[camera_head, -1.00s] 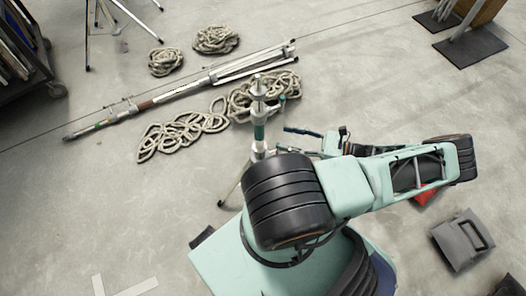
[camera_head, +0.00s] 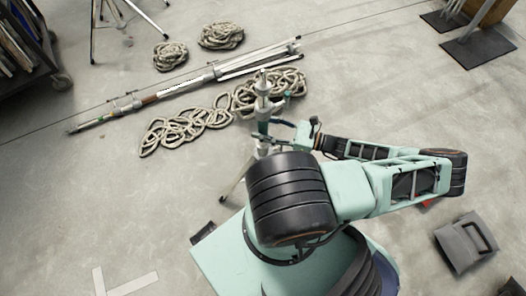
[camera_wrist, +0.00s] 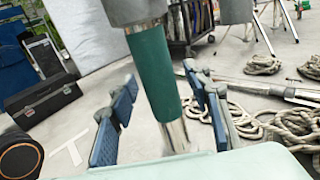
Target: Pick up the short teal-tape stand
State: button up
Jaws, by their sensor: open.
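The short stand with the teal tape (camera_head: 263,104) stands upright just beyond my arm's base in the head view, its lower part partly hidden by my arm. In the wrist view its teal-taped post (camera_wrist: 154,75) rises large in the middle, with bare metal above and below the tape. My gripper (camera_wrist: 165,112) is open, with one blue-padded finger left of the post and one right of it. Neither finger visibly presses on the post. In the head view my gripper (camera_head: 274,130) is at the post at about tape height.
Coiled ropes (camera_head: 187,130) lie behind the stand, with a long folded metal stand (camera_head: 175,88) beyond them. A black toolbox (camera_wrist: 43,99) shows at left in the wrist view. A grey case (camera_head: 466,241) lies at right.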

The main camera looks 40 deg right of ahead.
grip_shut()
dwell(0.3)
jog(key=shift+r, duration=0.3)
